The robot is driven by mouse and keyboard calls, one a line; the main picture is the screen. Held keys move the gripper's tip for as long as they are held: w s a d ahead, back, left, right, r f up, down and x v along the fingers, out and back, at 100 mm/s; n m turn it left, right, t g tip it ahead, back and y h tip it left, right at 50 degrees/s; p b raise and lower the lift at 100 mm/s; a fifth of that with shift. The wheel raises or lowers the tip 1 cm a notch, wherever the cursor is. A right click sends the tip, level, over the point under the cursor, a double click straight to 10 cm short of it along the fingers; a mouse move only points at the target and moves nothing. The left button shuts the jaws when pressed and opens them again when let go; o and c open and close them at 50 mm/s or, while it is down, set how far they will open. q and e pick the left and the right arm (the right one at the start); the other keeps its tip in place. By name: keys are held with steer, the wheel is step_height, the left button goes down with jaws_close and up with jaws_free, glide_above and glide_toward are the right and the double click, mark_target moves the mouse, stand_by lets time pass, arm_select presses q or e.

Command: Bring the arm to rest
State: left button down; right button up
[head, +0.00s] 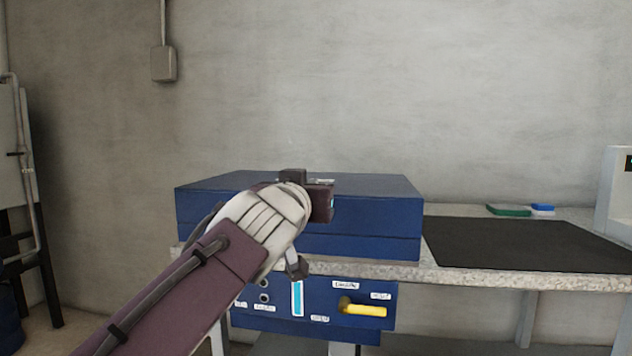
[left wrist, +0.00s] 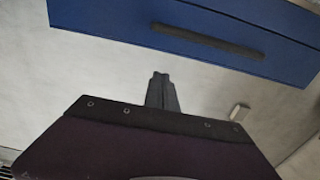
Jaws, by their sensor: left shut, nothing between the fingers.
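My left arm (head: 185,290) comes in from the lower left of the head view. Its pale wrist (head: 265,228) stands in front of a blue case on the bench and covers part of it. I cannot make out the fingers clearly there. In the left wrist view my left gripper (left wrist: 161,92) has its dark fingers together, with nothing between them. Pale wall shows behind the fingertips, and they appear clear of the blue surface above them in that picture. My right gripper is in neither view.
The blue case (head: 385,215) sits on a speckled bench (head: 430,272). Below hangs a blue panel (head: 335,318) with a yellow handle (head: 366,310). A black mat (head: 525,245), a green item (head: 508,210) and a blue item (head: 542,208) lie right. A wall box (head: 164,64) is at upper left.

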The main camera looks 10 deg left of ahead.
arm_select(q)
step_height(320, 180, down, 23)
steer(key=s+a+m+g+p, duration=0.1)
steer(key=s+a+g+p, duration=0.1)
steer(key=g+p, duration=0.6)
steer(key=s+a+f+n+g+p, duration=0.15)
steer(key=s+f+g+p, duration=0.25)
steer(key=s+f, duration=0.5)
steer(key=s+a+f+g+p, duration=0.25)
steer(key=s+f+g, duration=0.25)
steer(key=s+f, duration=0.45)
step_height(320, 180, up, 37)
steer(key=s+p, duration=0.1)
steer(key=p, duration=3.6)
steer(key=shift+s+d+p, duration=0.15)
steer(key=shift+s+p, duration=0.05)
steer(key=shift+p, duration=0.15)
